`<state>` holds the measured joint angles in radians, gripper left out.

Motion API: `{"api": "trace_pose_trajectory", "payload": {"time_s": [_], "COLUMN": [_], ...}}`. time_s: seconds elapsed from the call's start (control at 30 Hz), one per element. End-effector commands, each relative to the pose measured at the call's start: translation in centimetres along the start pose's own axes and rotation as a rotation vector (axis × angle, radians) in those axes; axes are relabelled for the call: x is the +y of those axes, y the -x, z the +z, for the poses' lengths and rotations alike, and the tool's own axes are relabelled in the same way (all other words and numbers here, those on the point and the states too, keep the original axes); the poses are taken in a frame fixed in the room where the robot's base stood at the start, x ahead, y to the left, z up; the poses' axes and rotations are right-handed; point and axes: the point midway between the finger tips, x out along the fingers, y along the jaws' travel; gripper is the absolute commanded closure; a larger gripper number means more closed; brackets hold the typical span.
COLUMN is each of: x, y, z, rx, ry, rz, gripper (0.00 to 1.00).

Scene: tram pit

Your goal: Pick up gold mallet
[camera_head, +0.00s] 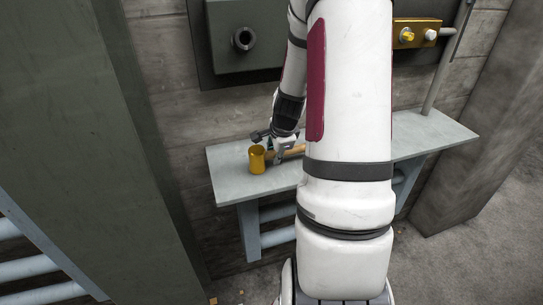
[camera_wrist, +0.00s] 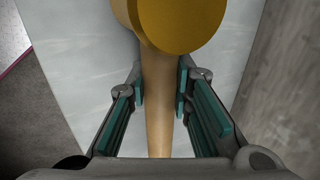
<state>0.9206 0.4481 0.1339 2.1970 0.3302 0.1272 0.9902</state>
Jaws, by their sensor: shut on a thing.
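The gold mallet has a gold cylindrical head (camera_head: 257,159) and a light wooden handle (camera_head: 295,151). In the head view it is at the left end of the grey bench, and my arm hides part of the handle. My gripper (camera_head: 274,153) is at the handle, just right of the head. In the wrist view the gold head (camera_wrist: 180,22) is at the top, and the handle (camera_wrist: 158,100) runs down between the teal-padded fingers of my gripper (camera_wrist: 160,88). The fingers are shut on the handle. I cannot tell whether the mallet touches the bench.
The grey bench (camera_head: 225,171) stands against a wooden plank wall. A dark grey box (camera_head: 225,35) with a round fitting is above it, and a brass-coloured box (camera_head: 417,33) with knobs is on the upper right. A dark green post (camera_head: 75,80) stands on the left.

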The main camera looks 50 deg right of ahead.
Motion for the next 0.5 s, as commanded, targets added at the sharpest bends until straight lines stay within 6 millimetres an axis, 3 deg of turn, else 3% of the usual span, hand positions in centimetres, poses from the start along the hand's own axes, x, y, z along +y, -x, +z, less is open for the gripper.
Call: {"api": "trace_pose_trajectory", "payload": {"time_s": [0.43,0.5], "x": [-1.5,-0.6], "y": [3.2,3.6], "z": [0.1,-0.6], "rx": [0.002,0.001], "ry": [0.001,-0.005], "rz": [-0.005,-0.002], "gripper": [1.00,1.00]}}
